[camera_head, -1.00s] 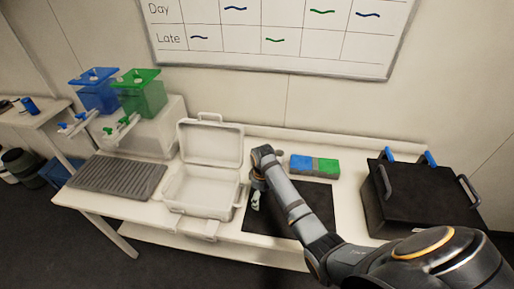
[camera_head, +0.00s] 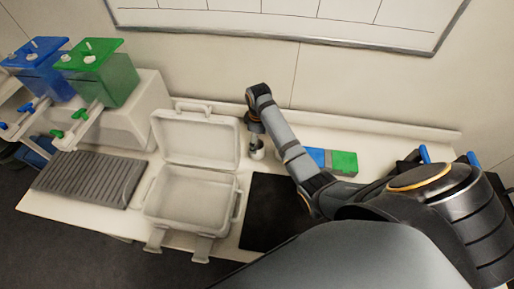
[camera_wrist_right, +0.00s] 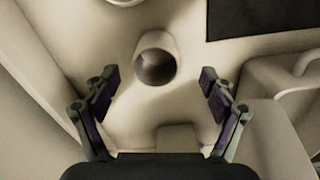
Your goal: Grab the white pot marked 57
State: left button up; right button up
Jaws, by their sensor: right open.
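A small white pot (camera_wrist_right: 156,42) stands upright on the white table in the right wrist view, with its open top facing the camera and a dark inside. No number on it can be read. My right gripper (camera_wrist_right: 158,84) is open, with its fingers apart on either side of the view and the pot between and slightly beyond them. In the head view, the right gripper (camera_head: 255,127) points down just above a pot (camera_head: 257,154), behind the black mat. My left gripper is not in view.
An open, empty white case (camera_head: 190,197) stands close left of the right gripper. A black mat (camera_head: 268,210) lies in front, and blue and green blocks (camera_head: 343,162) sit to the right. A grey ribbed tray (camera_head: 88,180) and blue and green tanks (camera_head: 105,72) are farther left.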

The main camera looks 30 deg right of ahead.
aim_at(258, 145)
jog(key=shift+w+d+f, duration=0.1)
jog(key=shift+f, duration=0.5)
jog(key=shift+w+d+f, duration=0.1)
jog(key=shift+f, duration=0.45)
jog(key=shift+a+f+p, duration=0.15)
jog(key=shift+f+p, duration=0.35)
jog(key=shift+f, duration=0.35)
notch_tip(258, 145, down, 3)
jog(key=shift+w+r, duration=0.1)
jog(key=shift+w, duration=0.05)
jog(key=shift+f, duration=0.45)
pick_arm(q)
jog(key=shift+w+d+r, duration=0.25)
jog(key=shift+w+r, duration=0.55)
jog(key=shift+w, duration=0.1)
pick_arm(e)
jog(key=c, duration=1.3)
